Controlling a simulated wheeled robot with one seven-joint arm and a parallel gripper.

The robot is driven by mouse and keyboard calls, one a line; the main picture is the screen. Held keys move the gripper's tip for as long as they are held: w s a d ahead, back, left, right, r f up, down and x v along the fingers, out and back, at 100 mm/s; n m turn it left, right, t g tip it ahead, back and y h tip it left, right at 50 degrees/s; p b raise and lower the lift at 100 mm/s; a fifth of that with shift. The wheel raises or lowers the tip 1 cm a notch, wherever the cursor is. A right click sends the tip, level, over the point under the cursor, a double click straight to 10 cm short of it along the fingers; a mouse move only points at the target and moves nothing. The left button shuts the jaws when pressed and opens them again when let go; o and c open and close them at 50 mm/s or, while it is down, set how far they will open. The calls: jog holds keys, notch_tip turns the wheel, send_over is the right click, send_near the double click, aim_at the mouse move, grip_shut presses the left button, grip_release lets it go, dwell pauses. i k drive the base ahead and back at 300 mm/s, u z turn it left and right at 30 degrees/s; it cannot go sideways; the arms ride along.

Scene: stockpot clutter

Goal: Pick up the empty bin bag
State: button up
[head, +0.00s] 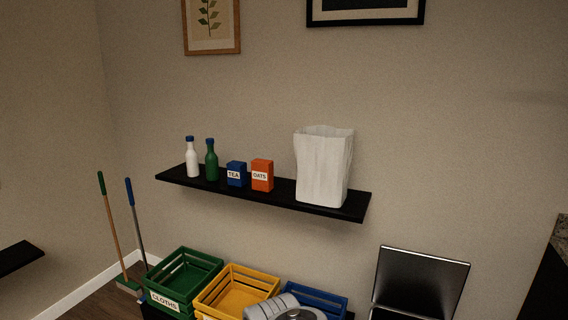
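A white, open-topped bag (323,168), which looks like the bin bag, stands upright near the right end of a black wall shelf (350,208). Its top edge is uneven, and its inside is mostly hidden, so I cannot tell whether it is empty. Nothing touches it apart from the shelf. My gripper is not in view.
Left of the bag on the shelf stand an orange OATS box (262,175), a blue TEA box (236,174), a green bottle (211,160) and a white bottle (191,158). Below are green (184,262), yellow (262,272) and blue (325,300) crates and a dark upright panel (423,280).

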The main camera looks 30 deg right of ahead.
aim_at(323, 154)
jog(key=z, duration=0.1)
jog(key=i, duration=0.95)
jog(key=z, duration=0.45)
